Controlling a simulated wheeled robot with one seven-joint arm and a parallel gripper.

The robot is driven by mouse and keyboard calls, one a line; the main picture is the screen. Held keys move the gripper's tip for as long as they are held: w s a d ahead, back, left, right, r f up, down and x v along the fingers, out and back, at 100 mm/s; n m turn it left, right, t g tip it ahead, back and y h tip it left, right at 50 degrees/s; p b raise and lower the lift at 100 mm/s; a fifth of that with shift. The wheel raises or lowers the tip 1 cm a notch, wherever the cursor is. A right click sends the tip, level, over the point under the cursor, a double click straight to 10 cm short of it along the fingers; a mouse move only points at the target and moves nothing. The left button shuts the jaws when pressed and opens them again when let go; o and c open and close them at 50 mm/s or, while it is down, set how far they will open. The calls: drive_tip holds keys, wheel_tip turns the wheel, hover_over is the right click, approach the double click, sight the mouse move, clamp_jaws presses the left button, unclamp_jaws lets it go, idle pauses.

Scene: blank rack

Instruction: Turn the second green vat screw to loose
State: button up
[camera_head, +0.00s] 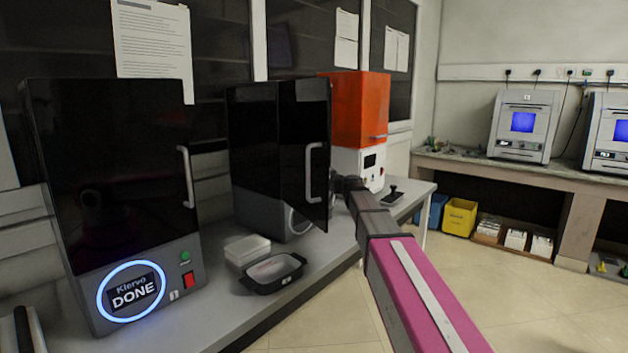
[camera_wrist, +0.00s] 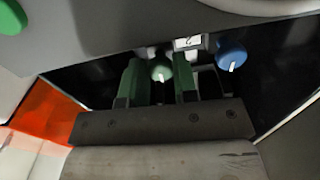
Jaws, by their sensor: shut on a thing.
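In the wrist view, a green vat screw (camera_wrist: 161,70) with a white pointer mark sits between the two dark green fingers of my gripper (camera_wrist: 159,84). The gripper is shut on the screw. A small white label (camera_wrist: 187,43) with a dark mark is just right of it, and a blue knob (camera_wrist: 231,56) is further right. In the head view, my arm reaches to the right side of the middle black machine (camera_head: 262,150), whose door (camera_head: 313,150) stands open. The door hides my fingertips and the screw there.
A black machine (camera_head: 110,170) reading DONE stands at left, and an orange and white machine (camera_head: 357,110) behind my arm. A black tray (camera_head: 272,277) and white box (camera_head: 247,250) are on the bench. The floor (camera_head: 520,300) at right is clear.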

drive_tip(key=shift+s+f+n, duration=0.1)
drive_tip(key=shift+n, duration=0.3)
drive_tip(key=o, duration=0.9)
drive_tip(key=v, duration=1)
drive_tip(key=shift+s+d, duration=0.25)
drive_tip(key=shift+d, duration=0.05)
